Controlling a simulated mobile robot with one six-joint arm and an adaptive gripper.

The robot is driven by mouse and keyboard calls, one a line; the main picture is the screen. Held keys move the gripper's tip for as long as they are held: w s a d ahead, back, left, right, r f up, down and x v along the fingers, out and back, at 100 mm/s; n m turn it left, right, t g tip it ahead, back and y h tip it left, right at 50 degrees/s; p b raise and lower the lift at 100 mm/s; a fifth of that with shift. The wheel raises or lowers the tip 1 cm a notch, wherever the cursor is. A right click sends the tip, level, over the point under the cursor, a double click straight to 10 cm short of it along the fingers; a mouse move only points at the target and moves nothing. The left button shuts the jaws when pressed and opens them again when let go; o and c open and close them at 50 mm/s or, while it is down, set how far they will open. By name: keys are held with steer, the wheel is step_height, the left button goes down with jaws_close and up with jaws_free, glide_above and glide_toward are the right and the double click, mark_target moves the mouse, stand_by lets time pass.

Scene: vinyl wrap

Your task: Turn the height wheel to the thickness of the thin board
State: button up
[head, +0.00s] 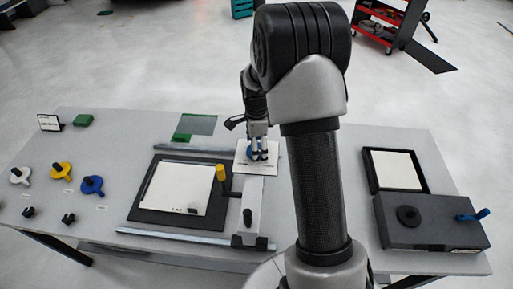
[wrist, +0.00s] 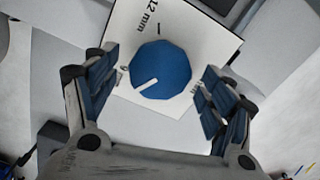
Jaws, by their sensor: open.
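The height wheel (wrist: 160,69) is a blue faceted knob with a white pointer line. It sits on a white dial plate (wrist: 205,45) with a "12 mm" mark and a short tick in the wrist view. The pointer is aimed toward the lower left of that picture, away from the "12 mm" mark. In the head view the wheel (head: 254,155) shows under my gripper (head: 257,142), partly hidden. In the wrist view my gripper (wrist: 162,98) is open, its blue-padded fingers on either side of the wheel with gaps visible. A white board (head: 178,188) lies on the black bed.
A dark box with a blue crank (head: 472,215) and a black-framed tray (head: 370,178) stand at right.

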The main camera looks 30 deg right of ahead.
steer(key=shift+f, duration=0.2)
steer(key=c, duration=1.1)
steer(key=shift+o, duration=0.2)
